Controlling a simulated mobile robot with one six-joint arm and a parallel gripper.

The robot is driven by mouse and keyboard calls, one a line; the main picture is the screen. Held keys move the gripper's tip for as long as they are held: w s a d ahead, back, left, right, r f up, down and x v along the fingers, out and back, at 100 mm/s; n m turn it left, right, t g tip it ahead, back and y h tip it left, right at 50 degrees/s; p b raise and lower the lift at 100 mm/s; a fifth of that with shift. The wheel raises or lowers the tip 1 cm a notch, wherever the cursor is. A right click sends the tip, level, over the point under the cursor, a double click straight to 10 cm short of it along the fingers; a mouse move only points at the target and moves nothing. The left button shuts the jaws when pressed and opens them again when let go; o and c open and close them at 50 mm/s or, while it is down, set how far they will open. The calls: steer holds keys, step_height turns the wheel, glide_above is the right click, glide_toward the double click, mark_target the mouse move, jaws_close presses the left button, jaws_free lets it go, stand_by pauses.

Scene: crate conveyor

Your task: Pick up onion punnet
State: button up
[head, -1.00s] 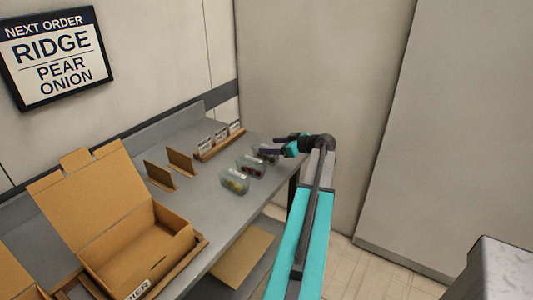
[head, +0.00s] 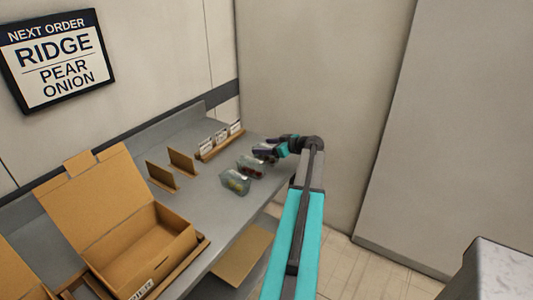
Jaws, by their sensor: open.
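Three clear punnets stand in a row on the grey bench. The near punnet (head: 235,182) holds yellowish-green items. The middle punnet (head: 250,168) holds dark red items. The far punnet (head: 262,157) is partly covered by my gripper. I cannot tell for sure which one is the onion punnet. My gripper (head: 267,147) is open, at the far punnet, with its fingers pointing left. I cannot tell whether it touches that punnet.
A sign (head: 58,60) on the wall reads RIDGE, PEAR, ONION. An open cardboard box (head: 150,262) stands at the near left of the bench (head: 216,212). Cardboard dividers (head: 162,176) and a small rack of cards (head: 220,143) stand behind the punnets.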

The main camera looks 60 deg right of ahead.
steer(key=shift+x, duration=1.1)
steer(key=c, duration=1.1)
steer(key=shift+r, duration=0.1)
steer(key=shift+c, duration=0.2)
steer(key=shift+r+b, duration=1.35)
steer(key=shift+r, duration=3.65)
